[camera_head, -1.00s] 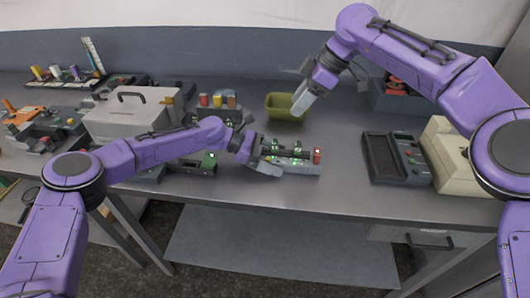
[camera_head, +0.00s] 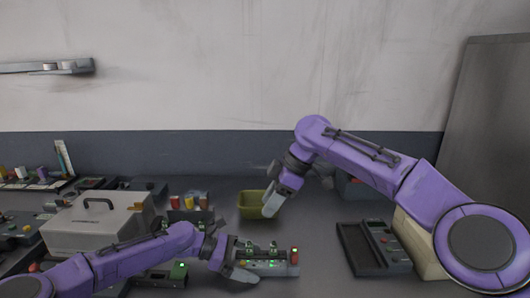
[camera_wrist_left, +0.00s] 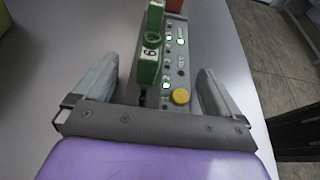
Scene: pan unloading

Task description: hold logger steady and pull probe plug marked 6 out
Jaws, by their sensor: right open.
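The logger (camera_head: 270,268) is a grey box with green lights, lying on the table at the lower middle of the head view. Green plugs (camera_head: 250,247) stand on it, with a red part (camera_head: 294,256) at its right end. In the left wrist view, the nearest green plug (camera_wrist_left: 149,62) bears a digit that looks like a 6 or a 9, and a yellow button (camera_wrist_left: 181,97) sits near it. My left gripper (camera_head: 240,272) is open at the logger's left end, its fingers on either side with gaps. My right gripper (camera_head: 270,208) is open, near the green bin, away from the logger.
A green bin (camera_head: 250,204) stands behind the logger. A dark device (camera_head: 374,247) lies to the right, and a grey case (camera_head: 90,226) with a handle to the left. Coloured plugs (camera_head: 189,202) stand between case and bin. Some table right of the logger is bare.

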